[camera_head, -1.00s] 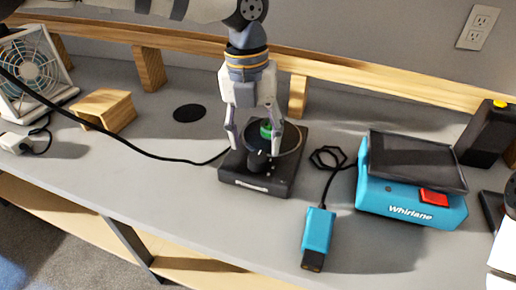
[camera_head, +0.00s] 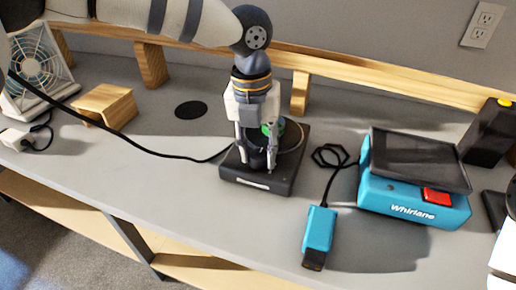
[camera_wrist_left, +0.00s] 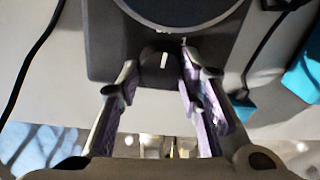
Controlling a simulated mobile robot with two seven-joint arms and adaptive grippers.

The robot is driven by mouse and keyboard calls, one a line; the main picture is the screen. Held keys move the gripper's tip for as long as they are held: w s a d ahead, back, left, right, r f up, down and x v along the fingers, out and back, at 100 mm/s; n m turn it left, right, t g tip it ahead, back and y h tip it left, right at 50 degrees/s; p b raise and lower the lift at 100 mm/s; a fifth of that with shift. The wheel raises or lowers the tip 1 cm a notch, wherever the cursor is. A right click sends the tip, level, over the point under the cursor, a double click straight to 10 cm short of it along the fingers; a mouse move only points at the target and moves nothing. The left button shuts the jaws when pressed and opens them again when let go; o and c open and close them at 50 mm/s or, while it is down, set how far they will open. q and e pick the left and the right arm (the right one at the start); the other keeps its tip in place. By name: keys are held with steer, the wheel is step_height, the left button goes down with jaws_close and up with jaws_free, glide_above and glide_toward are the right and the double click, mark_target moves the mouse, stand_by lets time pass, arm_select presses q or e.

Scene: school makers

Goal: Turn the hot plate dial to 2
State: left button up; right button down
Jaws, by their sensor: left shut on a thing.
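The black hot plate (camera_head: 232,172) stands on the grey worktop, with its round top plate behind my left gripper (camera_head: 257,162). In the left wrist view the hot plate (camera_wrist_left: 105,45) fills the upper middle. Its black dial (camera_wrist_left: 160,64) bears a white line pointing nearly straight up in the picture, towards the round plate. My left gripper (camera_wrist_left: 159,68) is shut on the dial, with one finger at each side. The small marks around the dial are too blurred to read. My right gripper is not in view.
A blue Whirlane device (camera_head: 412,205) with a dark top stands to the right. A blue handheld tool (camera_head: 319,232) lies in front of it. A black cord (camera_head: 150,148) runs left from the hot plate. A wooden block (camera_head: 104,104) and a fan (camera_head: 36,68) stand at left.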

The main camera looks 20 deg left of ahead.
arm_select(q)
steer(key=m, duration=0.3)
steer(key=shift+r+m+p, duration=0.1)
steer(key=shift+m+p, duration=0.25)
steer(key=shift+m, duration=0.05)
steer(key=m, duration=0.4)
steer(key=shift+w+a+m+g, duration=0.1)
steer(key=shift+m+g, duration=0.2)
steer(key=m, duration=0.3)
steer(key=shift+m, duration=0.3)
steer(key=shift+w+m+y, duration=0.1)
steer(key=shift+m+y, duration=0.2)
steer(key=shift+m, duration=1.5)
steer(key=o, duration=1.2)
steer(key=shift+c, duration=0.2)
